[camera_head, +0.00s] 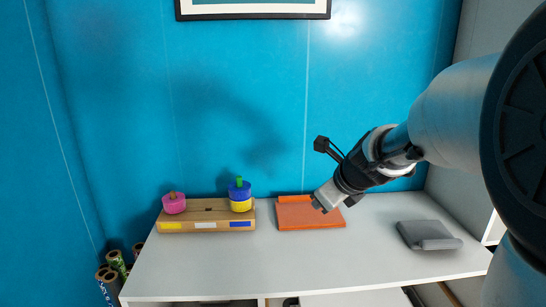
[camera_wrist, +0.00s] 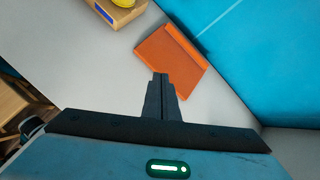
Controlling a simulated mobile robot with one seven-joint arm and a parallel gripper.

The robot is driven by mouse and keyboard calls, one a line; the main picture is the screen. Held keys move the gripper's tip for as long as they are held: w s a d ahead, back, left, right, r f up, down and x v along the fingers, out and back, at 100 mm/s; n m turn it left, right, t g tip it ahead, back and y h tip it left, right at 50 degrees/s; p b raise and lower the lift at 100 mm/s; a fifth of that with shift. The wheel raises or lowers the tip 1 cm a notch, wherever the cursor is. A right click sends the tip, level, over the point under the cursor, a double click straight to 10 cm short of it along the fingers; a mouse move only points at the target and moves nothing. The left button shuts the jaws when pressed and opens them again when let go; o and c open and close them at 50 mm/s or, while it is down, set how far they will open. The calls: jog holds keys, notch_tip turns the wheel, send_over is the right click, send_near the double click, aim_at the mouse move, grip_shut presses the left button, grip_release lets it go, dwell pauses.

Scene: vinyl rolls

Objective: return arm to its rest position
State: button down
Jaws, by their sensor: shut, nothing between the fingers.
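My gripper (camera_head: 325,200) hangs over the white table, in front of the right part of an orange tray (camera_head: 296,216) in the head view. Its fingers point down and to the left. In the wrist view my gripper (camera_wrist: 161,80) has its two fingers together with nothing between them. The orange tray (camera_wrist: 165,57) lies just beyond the fingertips there, and the fingers overlap its near edge in the picture. My arm reaches in from the right side of the head view.
A wooden base (camera_head: 206,218) carries a pink roll (camera_head: 174,204) at left and a blue roll (camera_head: 239,192) above a yellow roll (camera_head: 241,206) at right. A grey holder (camera_head: 428,235) sits at the table's right. The table (camera_head: 210,262) is bare in front. Rolls (camera_head: 117,262) stand at lower left.

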jog(key=s+a+n+g+h, duration=0.2)
jog(key=s+n+g, duration=0.1)
jog(key=s+n, duration=2.4)
notch_tip(320, 180, up, 17)
jog(key=n+p, duration=0.1)
jog(key=p, duration=1.5)
